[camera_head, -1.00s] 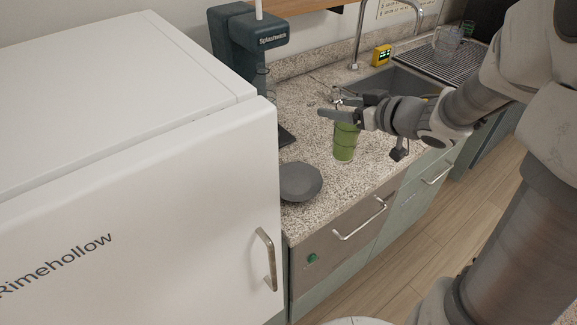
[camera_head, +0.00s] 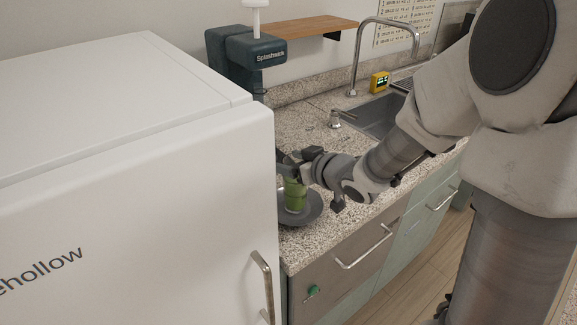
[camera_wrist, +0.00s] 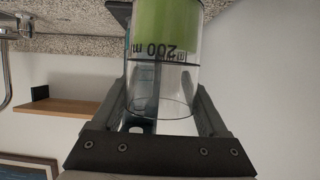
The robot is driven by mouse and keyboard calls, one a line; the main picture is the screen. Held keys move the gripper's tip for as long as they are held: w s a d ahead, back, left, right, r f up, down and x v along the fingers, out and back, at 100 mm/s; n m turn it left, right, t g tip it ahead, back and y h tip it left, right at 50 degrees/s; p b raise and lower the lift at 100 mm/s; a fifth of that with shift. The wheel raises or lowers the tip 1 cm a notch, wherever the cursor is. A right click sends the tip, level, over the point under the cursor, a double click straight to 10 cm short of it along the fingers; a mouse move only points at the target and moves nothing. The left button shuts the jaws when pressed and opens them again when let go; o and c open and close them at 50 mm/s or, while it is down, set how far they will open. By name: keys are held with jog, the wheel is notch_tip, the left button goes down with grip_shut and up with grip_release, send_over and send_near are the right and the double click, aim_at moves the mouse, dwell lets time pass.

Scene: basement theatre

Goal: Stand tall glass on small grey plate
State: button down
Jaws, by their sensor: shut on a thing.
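The tall glass (camera_head: 295,196) holds green contents and is upright at the small grey plate (camera_head: 314,212). In the head view its lower end overlaps the middle of the plate; I cannot tell whether it touches it. The plate lies on the counter just right of the white cabinet, which hides its left edge. My gripper (camera_head: 287,168) is shut on the upper part of the glass. In the wrist view the glass (camera_wrist: 163,70) shows clear walls and a "200 m" mark between the two fingers.
The white Rimehollow cabinet (camera_head: 130,190) stands close on the left. A dark Splashwerk machine (camera_head: 245,52) is behind the plate. The sink (camera_head: 380,115), faucet (camera_head: 359,55) and yellow device (camera_head: 380,82) are to the right. Speckled counter (camera_head: 335,185) is free right of the plate.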

jog(key=shift+f, duration=0.15)
jog(key=shift+f, duration=0.15)
grip_release()
jog(key=shift+r, duration=0.2)
jog(key=v, duration=1.2)
jog(key=shift+d+f, duration=0.1)
